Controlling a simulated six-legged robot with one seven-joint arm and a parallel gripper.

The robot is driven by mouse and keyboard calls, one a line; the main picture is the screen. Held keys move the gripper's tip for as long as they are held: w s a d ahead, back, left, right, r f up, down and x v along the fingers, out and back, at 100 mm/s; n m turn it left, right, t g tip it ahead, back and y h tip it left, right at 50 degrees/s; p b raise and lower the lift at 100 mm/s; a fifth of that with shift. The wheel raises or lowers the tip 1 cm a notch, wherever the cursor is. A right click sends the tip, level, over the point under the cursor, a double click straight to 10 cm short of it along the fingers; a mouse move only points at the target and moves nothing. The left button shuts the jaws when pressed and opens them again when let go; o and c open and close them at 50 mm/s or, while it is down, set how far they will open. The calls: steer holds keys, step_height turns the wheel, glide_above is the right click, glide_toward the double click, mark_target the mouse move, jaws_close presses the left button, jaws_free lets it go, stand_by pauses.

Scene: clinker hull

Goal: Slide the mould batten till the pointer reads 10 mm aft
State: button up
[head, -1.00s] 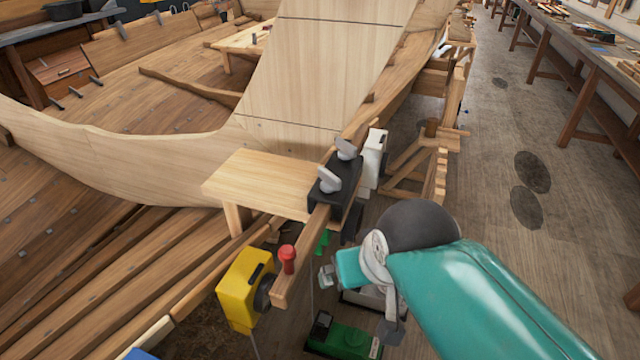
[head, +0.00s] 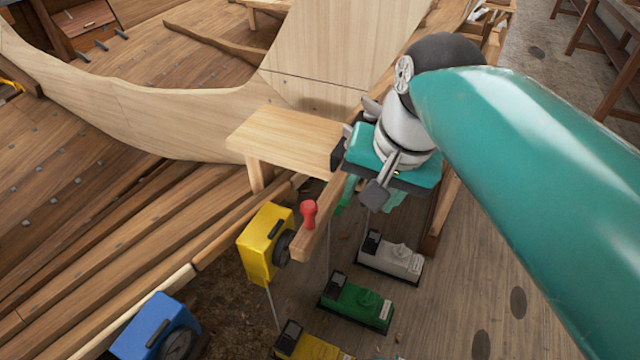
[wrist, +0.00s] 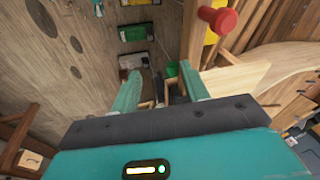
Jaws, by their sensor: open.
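The mould batten (head: 318,235) is a pale wooden bar with a red knob (head: 309,213) on its near end. The batten (wrist: 191,35) and red knob (wrist: 217,18) also show at the top of the wrist view. My gripper (head: 385,190) is over the batten's right side, beyond the knob. In the wrist view, its two teal fingers (wrist: 160,88) are apart with nothing held between them. I cannot make out a pointer or its reading.
A yellow box with a round dial (head: 265,245) stands beside the batten's end. A blue box (head: 155,328) is lower left. Grey (head: 390,258) and green (head: 356,304) devices are on the floor. A small wooden shelf (head: 285,138) and the hull planking border the left side.

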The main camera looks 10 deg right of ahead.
mark_target(311, 204)
steer(key=w+a+r+m+g+y, duration=0.1)
steer(key=w+a+r+m+g, duration=0.1)
steer(key=r+m+g, duration=0.3)
steer(key=w+a+r+m+y, duration=0.1)
steer(key=a+r+m, duration=0.1)
steer(key=r, duration=0.6)
steer(key=shift+y, duration=0.3)
steer(key=x, duration=1.3)
steer(key=shift+d+f, duration=0.1)
steer(key=shift+f, duration=0.25)
steer(key=shift+c, duration=0.5)
